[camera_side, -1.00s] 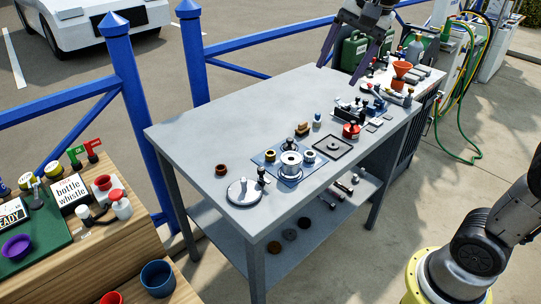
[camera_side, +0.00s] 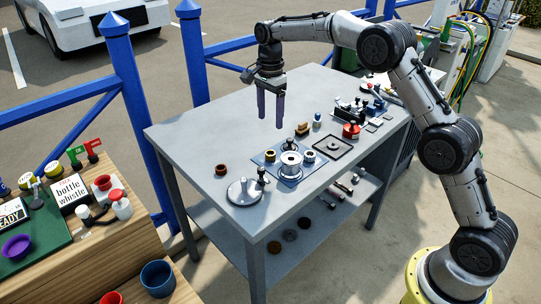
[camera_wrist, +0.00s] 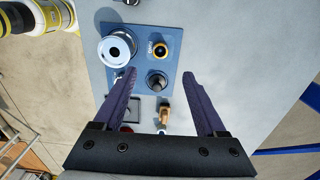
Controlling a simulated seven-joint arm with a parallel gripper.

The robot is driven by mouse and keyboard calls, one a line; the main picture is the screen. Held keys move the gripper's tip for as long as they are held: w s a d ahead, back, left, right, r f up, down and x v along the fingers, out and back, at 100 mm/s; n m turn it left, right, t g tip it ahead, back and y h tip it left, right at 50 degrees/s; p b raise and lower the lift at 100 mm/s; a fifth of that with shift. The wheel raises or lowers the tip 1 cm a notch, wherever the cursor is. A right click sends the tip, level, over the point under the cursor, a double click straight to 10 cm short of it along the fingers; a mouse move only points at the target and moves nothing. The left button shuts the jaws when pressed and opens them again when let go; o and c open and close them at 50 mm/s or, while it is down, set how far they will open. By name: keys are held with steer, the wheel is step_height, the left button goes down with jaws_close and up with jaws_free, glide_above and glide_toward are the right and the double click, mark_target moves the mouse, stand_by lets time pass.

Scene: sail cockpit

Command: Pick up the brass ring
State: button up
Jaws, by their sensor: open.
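A small brass-yellow ring (camera_side: 270,155) with a dark centre sits at the back left of the blue mat (camera_side: 261,160) on the grey workbench. In the wrist view the ring (camera_wrist: 160,49) shows beyond my fingertips, on the mat (camera_wrist: 172,32) to the right of a silver drum (camera_wrist: 115,48). My gripper (camera_side: 271,123) points down over the bench, open and empty. Its two purple fingers (camera_wrist: 160,76) are spread wide and do not touch the ring. The fingertips appear above the bench top, behind the mat in the side view.
The silver drum (camera_side: 291,163) stands close beside the ring, and a dark round knob (camera_wrist: 157,79) is also near. The back left of the bench is clear.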

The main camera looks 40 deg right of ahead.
mark_target(270, 155)
step_height(270, 155, down, 12)
steer(key=shift+f, duration=0.1)
jaws_close()
stand_by(0.7)
